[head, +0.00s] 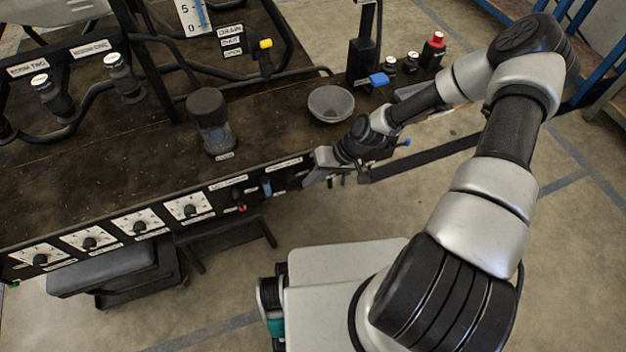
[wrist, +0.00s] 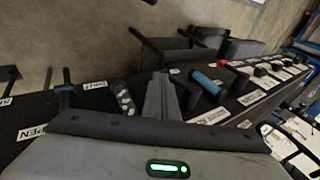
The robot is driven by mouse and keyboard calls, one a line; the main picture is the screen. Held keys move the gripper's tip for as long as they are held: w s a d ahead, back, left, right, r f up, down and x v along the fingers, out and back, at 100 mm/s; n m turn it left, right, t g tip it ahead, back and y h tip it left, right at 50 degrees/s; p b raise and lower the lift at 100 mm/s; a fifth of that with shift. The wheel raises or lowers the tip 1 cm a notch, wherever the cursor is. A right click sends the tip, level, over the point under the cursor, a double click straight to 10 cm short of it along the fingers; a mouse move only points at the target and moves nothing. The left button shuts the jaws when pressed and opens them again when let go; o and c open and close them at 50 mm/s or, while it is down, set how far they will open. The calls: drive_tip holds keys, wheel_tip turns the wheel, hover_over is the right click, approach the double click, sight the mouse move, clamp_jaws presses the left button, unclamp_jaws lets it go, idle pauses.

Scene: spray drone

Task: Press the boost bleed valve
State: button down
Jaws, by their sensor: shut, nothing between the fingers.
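My gripper (head: 318,172) is at the bench's front panel, right of the row of knobs, with its fingers shut and empty. In the wrist view the fingers (wrist: 162,94) lie together over the panel, between a blue cylinder (wrist: 205,82) and a grey speckled part (wrist: 124,99). The blue cylinder also shows in the head view (head: 267,187), just left of my gripper. No label readable here names the boost bleed valve, so I cannot tell which part it is. I cannot tell whether the fingertips touch anything.
Knobs on white plates (head: 188,207) line the panel to the left. A small red part (head: 242,208) sits beside the blue cylinder. A grey bowl (head: 331,103) and a dark-capped jar (head: 210,122) stand on the bench. A dark stool (head: 102,270) is below. Open floor lies in front.

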drive_tip(key=shift+s+b+x, duration=0.25)
drive_tip(key=shift+b+x, duration=0.35)
drive_tip(key=shift+x, duration=0.55)
